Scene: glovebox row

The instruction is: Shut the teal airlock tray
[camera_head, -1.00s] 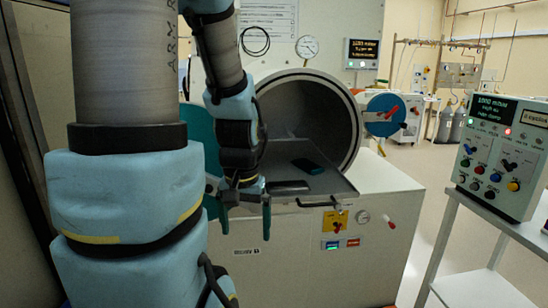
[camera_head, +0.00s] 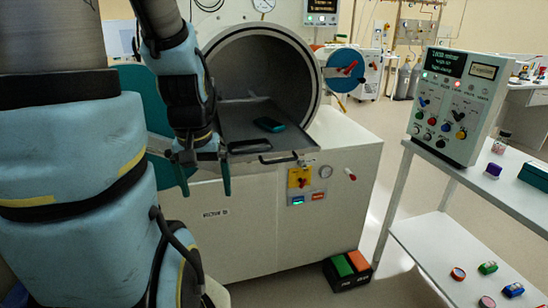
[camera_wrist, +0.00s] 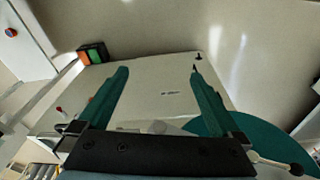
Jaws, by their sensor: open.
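The airlock tray (camera_head: 236,131) is a grey flat tray drawn out of the round chamber mouth, with a bar handle (camera_head: 278,159) on its front edge. A dark teal case (camera_head: 269,125) lies on it. The round teal door (camera_head: 147,95) stands open at the left, partly hidden by my arm; a teal disc (camera_wrist: 245,138) also shows in the wrist view. My gripper (camera_head: 204,182) is open and empty, fingers pointing down, in front of the cabinet and left of the handle. In the wrist view my gripper (camera_wrist: 159,75) has nothing between its teal fingers.
The white cabinet (camera_head: 250,225) carries a yellow switch plate (camera_head: 300,178) and a red-tipped lever. A red-green pedal box (camera_head: 348,270) stands on the floor at its right corner. A white shelf cart (camera_head: 450,180) with a control box stands at the right, across a floor gap.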

